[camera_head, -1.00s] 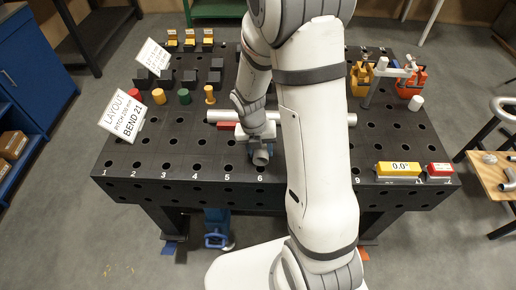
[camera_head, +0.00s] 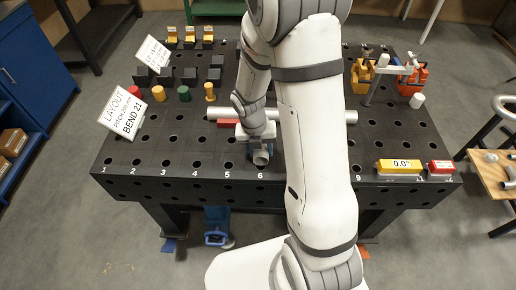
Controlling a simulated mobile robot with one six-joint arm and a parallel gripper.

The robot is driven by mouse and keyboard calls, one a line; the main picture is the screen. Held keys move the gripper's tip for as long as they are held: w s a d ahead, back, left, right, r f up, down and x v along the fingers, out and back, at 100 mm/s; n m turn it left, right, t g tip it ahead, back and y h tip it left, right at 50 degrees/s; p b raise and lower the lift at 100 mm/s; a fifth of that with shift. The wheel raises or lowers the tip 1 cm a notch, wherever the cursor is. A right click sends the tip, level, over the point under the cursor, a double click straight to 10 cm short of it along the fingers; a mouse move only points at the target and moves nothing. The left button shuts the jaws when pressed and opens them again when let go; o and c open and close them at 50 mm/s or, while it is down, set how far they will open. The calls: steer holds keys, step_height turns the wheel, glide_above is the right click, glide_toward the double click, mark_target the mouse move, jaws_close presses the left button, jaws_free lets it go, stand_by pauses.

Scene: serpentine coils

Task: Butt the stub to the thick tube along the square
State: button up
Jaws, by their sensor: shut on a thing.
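The thick tube, a long pale pipe (camera_head: 339,117), lies left to right across the black table behind my gripper. My arm hides its middle. My gripper (camera_head: 259,144) points down over the front part of the table and is shut on a short grey tube piece, the stub (camera_head: 261,157), whose open end faces the front edge. The fingers are mostly hidden by the wrist. A red block (camera_head: 228,123) sits against the near side of the thick tube, just left of my gripper; I cannot tell whether it is part of the square.
The perforated table (camera_head: 190,150) has bare room at front left. Coloured pegs (camera_head: 184,94) and black blocks (camera_head: 190,76) stand behind, with a layout sign (camera_head: 123,113) at left. A yellow angle gauge (camera_head: 398,167) and red block (camera_head: 440,168) lie front right; clamps (camera_head: 412,79) stand behind.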

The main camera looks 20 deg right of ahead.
steer(key=shift+w+d, duration=0.1)
steer(key=shift+w, duration=0.25)
stand_by(0.3)
steer(key=o, duration=1.3)
steer(key=shift+c, duration=0.2)
steer(key=r, duration=0.5)
steer(key=a+r, duration=0.1)
steer(key=r, duration=0.1)
steer(key=shift+w+r, duration=0.15)
steer(key=shift+w, duration=0.1)
steer(key=shift+a+r, duration=0.1)
steer(key=shift+r, duration=0.15)
